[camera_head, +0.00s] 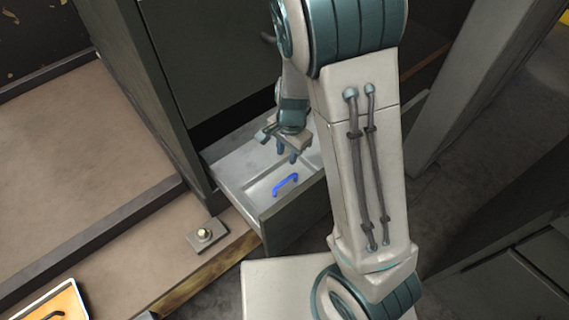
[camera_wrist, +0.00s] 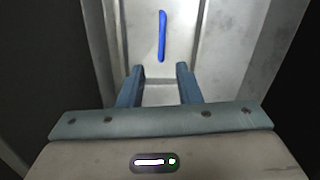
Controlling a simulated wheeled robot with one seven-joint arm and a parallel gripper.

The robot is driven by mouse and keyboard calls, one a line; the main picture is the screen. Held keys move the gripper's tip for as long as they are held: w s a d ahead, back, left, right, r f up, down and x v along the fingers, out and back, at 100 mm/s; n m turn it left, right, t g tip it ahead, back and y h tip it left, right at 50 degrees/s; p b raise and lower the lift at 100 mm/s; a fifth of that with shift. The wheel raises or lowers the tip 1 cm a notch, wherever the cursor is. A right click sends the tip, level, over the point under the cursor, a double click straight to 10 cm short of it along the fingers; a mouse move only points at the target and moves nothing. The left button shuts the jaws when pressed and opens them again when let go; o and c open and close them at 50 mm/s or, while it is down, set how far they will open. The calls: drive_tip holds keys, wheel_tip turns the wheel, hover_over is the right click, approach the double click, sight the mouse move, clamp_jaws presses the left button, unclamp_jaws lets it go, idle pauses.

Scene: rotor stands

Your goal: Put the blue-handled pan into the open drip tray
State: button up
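The blue handle (camera_head: 285,184) of the pan shows inside the open drip tray (camera_head: 232,181), close to the tray's front panel. The pan's body looks pale grey like the tray, and I cannot clearly tell its edges. In the wrist view the blue handle (camera_wrist: 162,36) lies lengthwise ahead of my fingertips, over a pale grey surface. My gripper (camera_head: 288,156) is over the tray, behind the handle and apart from it. In the wrist view my gripper (camera_wrist: 159,72) has its two fingers spread, with nothing between them.
A dark cabinet (camera_head: 165,70) stands behind the tray. A brown bench (camera_head: 75,150) with raised ledges is at the left, with a bolted plate (camera_head: 207,234) near the tray. An orange tray (camera_head: 55,303) with a dark handle is at the lower left. A grey post (camera_head: 480,80) stands at the right.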

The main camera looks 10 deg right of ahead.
drive_tip(key=m+b, duration=0.1)
approach(285, 180)
drive_tip(key=shift+h, duration=0.4)
drive_tip(key=f+b, duration=0.5)
drive_tip(key=f, duration=0.1)
drive_tip(key=f+b, duration=0.3)
drive_tip(key=shift+w+a+f+b, duration=0.1)
drive_tip(key=shift+a+f+b, duration=0.15)
drive_tip(key=shift+a+b, duration=0.05)
clamp_jaws()
drive_tip(key=shift+r, duration=0.15)
drive_tip(key=shift+r+p, duration=3.9)
drive_tip(key=shift+r, duration=0.05)
